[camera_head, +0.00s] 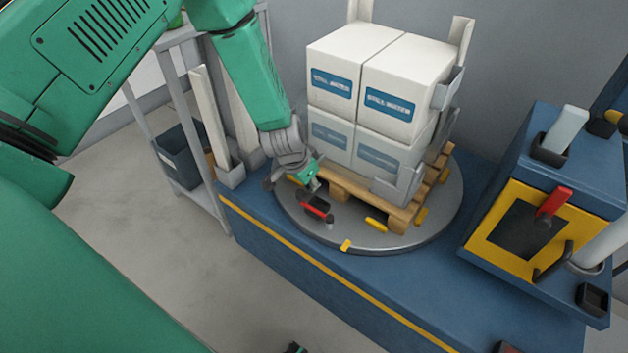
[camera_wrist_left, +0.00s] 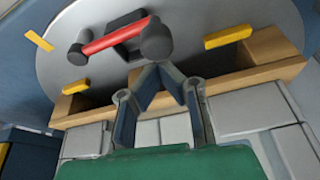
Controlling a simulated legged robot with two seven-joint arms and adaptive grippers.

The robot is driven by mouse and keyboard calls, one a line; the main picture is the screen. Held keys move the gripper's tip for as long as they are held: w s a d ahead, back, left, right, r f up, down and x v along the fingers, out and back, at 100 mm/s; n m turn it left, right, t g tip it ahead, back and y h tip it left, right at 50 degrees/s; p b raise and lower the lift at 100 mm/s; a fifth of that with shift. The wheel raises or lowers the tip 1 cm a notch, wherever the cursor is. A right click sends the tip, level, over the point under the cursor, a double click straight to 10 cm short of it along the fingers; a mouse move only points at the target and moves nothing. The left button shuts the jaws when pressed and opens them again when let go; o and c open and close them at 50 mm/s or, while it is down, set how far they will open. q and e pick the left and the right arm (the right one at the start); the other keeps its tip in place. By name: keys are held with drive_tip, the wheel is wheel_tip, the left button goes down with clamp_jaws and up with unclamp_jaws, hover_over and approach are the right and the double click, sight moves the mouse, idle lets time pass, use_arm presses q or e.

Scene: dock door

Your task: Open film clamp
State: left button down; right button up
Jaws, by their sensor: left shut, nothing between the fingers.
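The film clamp (camera_head: 316,207) has a red bar and black ends and sits on the grey turntable (camera_head: 440,212), in front of the pallet. In the left wrist view the clamp's red bar (camera_wrist_left: 112,40) runs between two black round ends, over a dark block. My left gripper (camera_head: 308,186) comes down from above, just behind the clamp. In the left wrist view its fingertips (camera_wrist_left: 158,70) meet, shut and empty, beside the clamp's right black end. I cannot tell whether they touch it.
White boxes (camera_head: 403,95) stand stacked on a wooden pallet (camera_head: 340,190) on the turntable. A blue and yellow machine (camera_head: 483,218) with a red lever (camera_head: 553,203) stands at the right. A grey shelf (camera_head: 150,140) stands at the left. The front of the blue base (camera_head: 300,268) is clear.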

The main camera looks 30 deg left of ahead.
use_arm(q)
drive_tip(key=shift+s, duration=0.15)
drive_tip(key=shift+s+a+f, duration=0.1)
drive_tip(key=shift+a+f, duration=0.2)
drive_tip(key=shift+a, duration=0.4)
drive_tip(key=shift+s+d+r+n+p, duration=0.25)
drive_tip(key=shift+s+d+n+p, duration=0.1)
drive_tip(key=shift+d+n+p, duration=0.15)
drive_tip(key=shift+s+a+n+y+p, duration=0.3)
drive_tip(key=shift+s+a+n+p, duration=0.35)
drive_tip(key=shift+p, duration=0.3)
drive_tip(key=s+n+p, duration=0.1)
drive_tip(key=n+p, duration=0.1)
drive_tip(key=s+d+n+y+p, duration=0.1)
drive_tip(key=s+n+p, duration=0.1)
drive_tip(key=shift+s+r+y, duration=0.1)
drive_tip(key=shift+s+y, duration=0.05)
drive_tip(key=shift+y, duration=0.15)
drive_tip(key=s+d+n+g+y+p, duration=0.2)
drive_tip(key=s+d+n+p, duration=0.3)
drive_tip(key=n, duration=0.5)
drive_tip(key=shift+s+f+p, duration=0.2)
drive_tip(key=shift+s+p, duration=0.3)
drive_tip(key=shift+p, duration=0.35)
use_arm(e)
wheel_tip(320, 180, up, 14)
drive_tip(key=shift+a+f, duration=0.2)
use_arm(q)
drive_tip(key=shift+s+d+f, duration=0.1)
drive_tip(key=shift+d, duration=0.1)
